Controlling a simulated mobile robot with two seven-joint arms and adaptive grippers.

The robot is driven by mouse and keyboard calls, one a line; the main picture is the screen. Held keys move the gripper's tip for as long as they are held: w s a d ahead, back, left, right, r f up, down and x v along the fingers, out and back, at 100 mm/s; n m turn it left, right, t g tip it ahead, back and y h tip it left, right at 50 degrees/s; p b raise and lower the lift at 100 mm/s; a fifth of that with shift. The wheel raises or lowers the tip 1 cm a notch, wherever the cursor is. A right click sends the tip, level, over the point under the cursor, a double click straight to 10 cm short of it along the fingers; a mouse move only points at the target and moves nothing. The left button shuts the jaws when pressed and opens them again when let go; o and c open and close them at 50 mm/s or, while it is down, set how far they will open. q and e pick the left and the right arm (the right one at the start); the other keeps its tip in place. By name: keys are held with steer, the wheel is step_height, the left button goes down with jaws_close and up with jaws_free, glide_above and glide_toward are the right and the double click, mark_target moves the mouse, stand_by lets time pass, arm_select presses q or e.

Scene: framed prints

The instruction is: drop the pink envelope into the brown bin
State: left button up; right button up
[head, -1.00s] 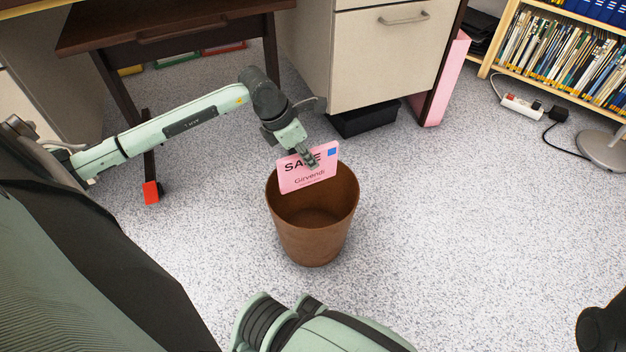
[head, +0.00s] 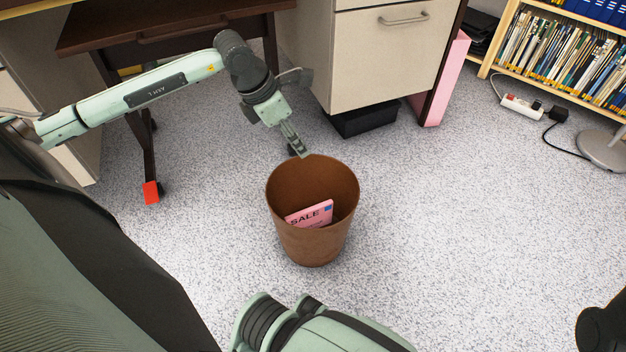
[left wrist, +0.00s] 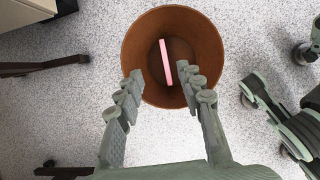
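The pink envelope (head: 309,214), marked SALE, is inside the brown bin (head: 314,245), its upper part showing over the near rim in the head view. In the left wrist view the envelope (left wrist: 166,62) shows as a narrow pink strip within the bin (left wrist: 133,50). My left gripper (head: 300,151) is just beyond the bin's far rim in the head view. In the left wrist view its fingers (left wrist: 160,85) are spread apart and empty, with the bin beyond them. My right gripper cannot be made out in the head view.
A dark wooden desk (head: 170,30) and a beige drawer cabinet (head: 385,60) stand behind the bin. A black box (head: 368,119) lies beneath the cabinet. A bookshelf (head: 560,55) and a white power strip (head: 521,107) are at right. The speckled floor right of the bin is clear.

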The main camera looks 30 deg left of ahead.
arm_select(q)
steer(key=shift+v, duration=2.3)
steer(key=shift+d, duration=0.1)
